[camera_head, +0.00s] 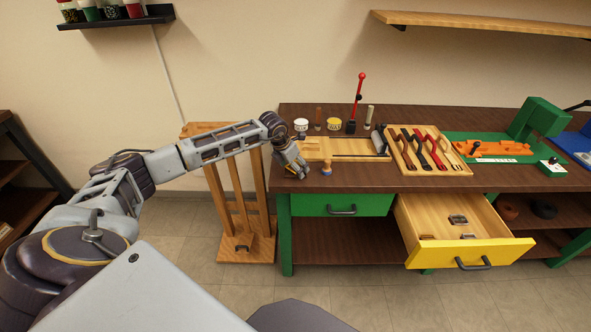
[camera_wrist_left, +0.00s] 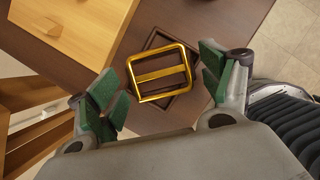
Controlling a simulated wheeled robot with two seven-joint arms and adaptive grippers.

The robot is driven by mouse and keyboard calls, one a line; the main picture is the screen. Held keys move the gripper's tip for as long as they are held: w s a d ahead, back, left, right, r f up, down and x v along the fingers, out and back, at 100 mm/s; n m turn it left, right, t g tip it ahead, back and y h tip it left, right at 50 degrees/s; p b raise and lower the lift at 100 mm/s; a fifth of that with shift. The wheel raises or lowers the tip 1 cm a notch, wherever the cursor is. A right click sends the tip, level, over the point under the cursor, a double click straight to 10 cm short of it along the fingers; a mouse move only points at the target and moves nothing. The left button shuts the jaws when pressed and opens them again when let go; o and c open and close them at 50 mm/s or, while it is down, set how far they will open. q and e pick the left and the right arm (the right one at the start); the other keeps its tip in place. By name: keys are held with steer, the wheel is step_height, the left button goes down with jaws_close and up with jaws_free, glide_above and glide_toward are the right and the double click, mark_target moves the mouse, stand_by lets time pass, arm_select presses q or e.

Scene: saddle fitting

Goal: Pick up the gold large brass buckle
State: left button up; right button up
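The gold large brass buckle (camera_wrist_left: 162,72) is a rectangular frame with a middle bar. In the left wrist view it is over the dark brown bench top (camera_wrist_left: 215,25), between the fingers of my left gripper (camera_wrist_left: 165,92). The green-padded fingers are spread on either side of it, with a gap visible on the right; contact on the left is unclear. A dark square outline shows beneath it; I cannot tell if it is a shadow or a marking. In the head view my left gripper (camera_head: 297,172) points down at the bench's left front, hiding the buckle. My right gripper is not in view.
A wooden board (camera_head: 345,147) and a tool tray (camera_head: 428,150) lie to the right of my left gripper. A small wooden-handled tool (camera_head: 326,167) stands close by. The yellow-fronted drawer (camera_head: 470,250) is open with grey metal pieces inside. A wooden stand (camera_head: 238,190) is left of the bench.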

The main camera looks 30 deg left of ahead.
arm_select(q)
steer(key=c, duration=0.6)
steer(key=shift+r, duration=0.1)
steer(key=shift+c, duration=0.2)
steer(key=shift+r, duration=0.35)
step_height(320, 180, up, 3)
step_height(320, 180, up, 5)
steer(key=shift+f+b, duration=0.15)
steer(key=shift+b, duration=0.25)
steer(key=shift+r, duration=0.75)
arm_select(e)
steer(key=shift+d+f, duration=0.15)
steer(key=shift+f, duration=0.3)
